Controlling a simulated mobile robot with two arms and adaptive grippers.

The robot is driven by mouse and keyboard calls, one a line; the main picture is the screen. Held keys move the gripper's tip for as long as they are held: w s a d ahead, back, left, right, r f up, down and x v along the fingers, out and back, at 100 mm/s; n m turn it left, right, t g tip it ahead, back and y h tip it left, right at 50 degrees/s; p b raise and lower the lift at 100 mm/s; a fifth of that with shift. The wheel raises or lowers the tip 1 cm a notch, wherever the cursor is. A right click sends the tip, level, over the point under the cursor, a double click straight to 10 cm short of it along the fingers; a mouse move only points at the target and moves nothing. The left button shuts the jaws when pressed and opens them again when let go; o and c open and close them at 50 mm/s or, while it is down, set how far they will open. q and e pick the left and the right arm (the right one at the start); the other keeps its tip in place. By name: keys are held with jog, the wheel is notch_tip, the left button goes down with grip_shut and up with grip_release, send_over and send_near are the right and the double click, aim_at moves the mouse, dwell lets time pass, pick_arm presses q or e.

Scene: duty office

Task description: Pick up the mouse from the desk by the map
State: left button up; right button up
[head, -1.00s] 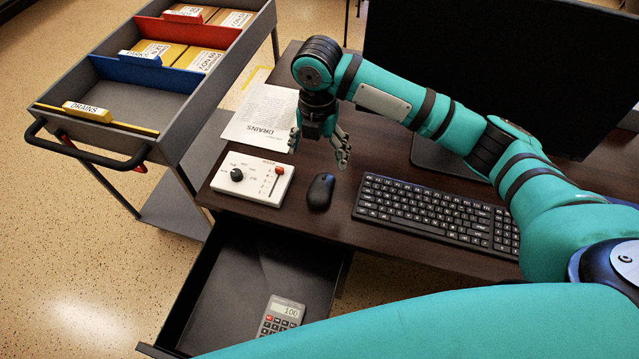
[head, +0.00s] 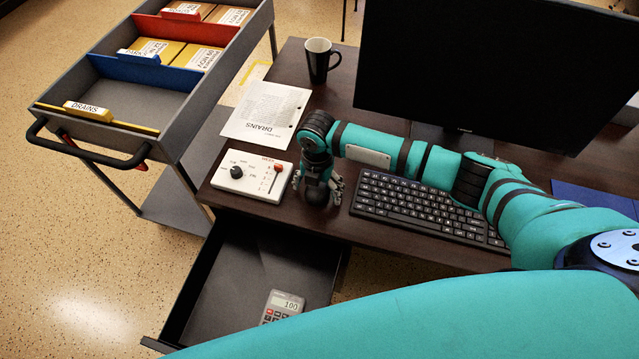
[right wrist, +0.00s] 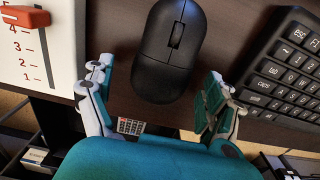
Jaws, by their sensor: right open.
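The black mouse (right wrist: 168,50) lies on the dark desk (head: 285,120) between the white control box and the keyboard. In the right wrist view it sits ahead of and partly between the spread fingers, with a gap on each side. My right gripper (head: 319,188) is open just above the mouse and hides most of it in the head view. The fingers also show in the right wrist view (right wrist: 158,82), not touching the mouse. My left gripper is out of view.
The white control box (head: 258,192) is close left of the gripper, the keyboard (head: 425,208) close right. A printed sheet (head: 266,112), a mug (head: 319,62) and a monitor (head: 470,70) stand behind. An open drawer (head: 225,275) below holds a calculator (head: 282,306). A trolley (head: 120,95) is left.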

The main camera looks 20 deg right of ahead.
jog(key=shift+f, duration=0.35)
jog(key=c, duration=1.3)
jog(key=shift+r, duration=0.2)
